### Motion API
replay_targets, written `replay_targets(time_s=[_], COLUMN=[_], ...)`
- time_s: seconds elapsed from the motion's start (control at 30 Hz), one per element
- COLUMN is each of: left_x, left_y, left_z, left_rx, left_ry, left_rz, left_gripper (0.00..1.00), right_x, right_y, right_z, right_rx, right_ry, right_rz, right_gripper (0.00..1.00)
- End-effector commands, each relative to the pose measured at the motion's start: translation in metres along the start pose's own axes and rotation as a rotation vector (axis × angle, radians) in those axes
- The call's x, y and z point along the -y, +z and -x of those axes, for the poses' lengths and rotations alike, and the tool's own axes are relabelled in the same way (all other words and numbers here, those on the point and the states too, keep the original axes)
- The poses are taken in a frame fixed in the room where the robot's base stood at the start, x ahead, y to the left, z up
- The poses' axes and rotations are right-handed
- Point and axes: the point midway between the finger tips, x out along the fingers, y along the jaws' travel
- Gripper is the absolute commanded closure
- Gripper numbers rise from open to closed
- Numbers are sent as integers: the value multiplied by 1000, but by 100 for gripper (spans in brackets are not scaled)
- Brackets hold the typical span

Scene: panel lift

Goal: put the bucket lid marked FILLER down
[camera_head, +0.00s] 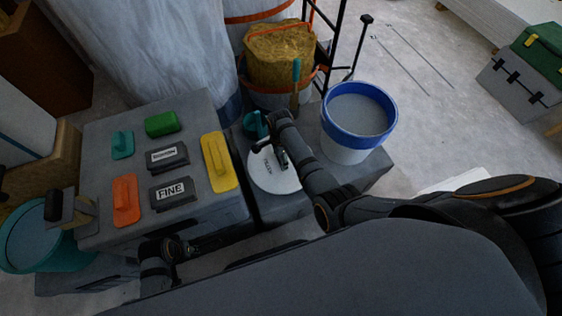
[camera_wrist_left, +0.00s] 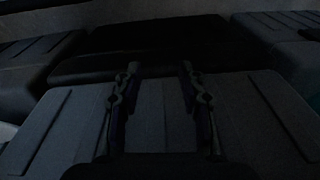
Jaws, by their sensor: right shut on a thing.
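The bucket lid marked FILLER (camera_head: 275,183) is a white disc in the head view, level over the grey block right of the tool table. My right gripper (camera_head: 283,158) is shut on the lid and covers part of its top. I cannot tell whether the lid touches the block. A white bucket with a blue rim (camera_head: 347,143) stands open to the right of the lid, with pale grey filling inside. My left gripper (camera_wrist_left: 163,85) shows in the left wrist view with its fingers apart and nothing between them, above a dark ridged surface.
The grey tool table (camera_head: 215,212) holds sanding blocks, orange and yellow floats, and black FINE and MEDIUM blocks. A teal bucket (camera_head: 30,237) stands at left. A bucket with yellow material (camera_head: 280,58) and a black metal frame (camera_head: 338,45) stand behind. Floor (camera_head: 450,120) at right is mostly clear.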

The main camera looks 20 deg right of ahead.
Motion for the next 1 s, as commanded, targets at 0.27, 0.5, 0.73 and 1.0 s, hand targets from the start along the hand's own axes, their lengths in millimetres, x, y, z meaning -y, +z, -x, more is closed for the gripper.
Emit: replay_targets(time_s=[0.27, 0.5, 0.73, 1.0], left_x=[-12, -17, -17, -18], left_y=[-4, -3, -4, -4], left_z=[40, 64, 66, 65], left_rx=[-17, -20, -21, -25], left_ry=[28, 41, 42, 43], left_rz=[-11, -18, -18, -18], left_gripper=[60, 60, 60, 60], right_x=[0, 0, 0, 0], right_y=[5, 7, 7, 7], right_z=[-21, -26, -25, -28], right_rx=[1, 1, 1, 1], right_ry=[0, 0, 0, 0], right_rz=[-5, -7, -7, -6], right_gripper=[70, 70, 70, 18])
